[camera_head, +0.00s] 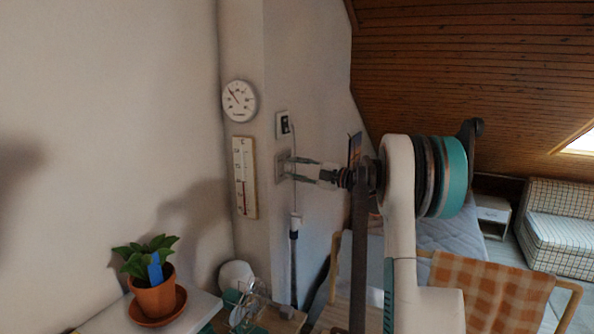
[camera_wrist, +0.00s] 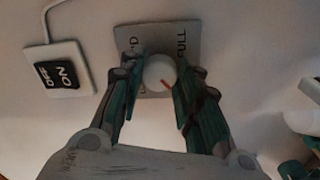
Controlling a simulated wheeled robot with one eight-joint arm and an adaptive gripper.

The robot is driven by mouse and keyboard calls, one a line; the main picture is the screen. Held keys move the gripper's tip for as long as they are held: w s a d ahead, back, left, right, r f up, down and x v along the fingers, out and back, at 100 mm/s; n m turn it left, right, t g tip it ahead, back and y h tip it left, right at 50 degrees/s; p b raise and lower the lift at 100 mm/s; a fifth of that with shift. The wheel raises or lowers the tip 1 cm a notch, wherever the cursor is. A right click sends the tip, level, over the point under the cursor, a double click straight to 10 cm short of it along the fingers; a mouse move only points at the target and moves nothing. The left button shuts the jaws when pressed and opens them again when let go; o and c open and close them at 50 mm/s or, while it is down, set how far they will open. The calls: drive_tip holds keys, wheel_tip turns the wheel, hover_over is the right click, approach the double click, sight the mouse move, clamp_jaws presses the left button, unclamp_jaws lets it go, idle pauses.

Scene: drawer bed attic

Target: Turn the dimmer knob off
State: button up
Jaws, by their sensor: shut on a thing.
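The dimmer knob (camera_wrist: 159,73) is a round white knob with a red mark, on a grey plate (camera_wrist: 158,41) fixed to the wall. The plate has lettering on it, with "FULL" on the right side; the left lettering is partly hidden. In the head view the plate (camera_head: 281,167) is seen edge-on on the wall. My gripper (camera_wrist: 156,82) has its two green and dark fingers on either side of the knob and is shut on it. In the head view my gripper (camera_head: 290,170) reaches left to the wall plate; the knob itself is hard to make out there.
An ON/OFF switch (camera_wrist: 58,73) with a cable sits left of the plate; in the head view a switch (camera_head: 283,124) is above. A dial gauge (camera_head: 240,100) and thermometer (camera_head: 245,178) hang nearby. A potted plant (camera_head: 155,296) stands lower left.

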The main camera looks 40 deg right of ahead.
drive_tip(key=shift+f+n, duration=0.1)
drive_tip(key=shift+n, duration=0.5)
drive_tip(key=o, duration=1.1)
drive_tip(key=v, duration=1.2)
drive_tip(key=shift+d, duration=0.1)
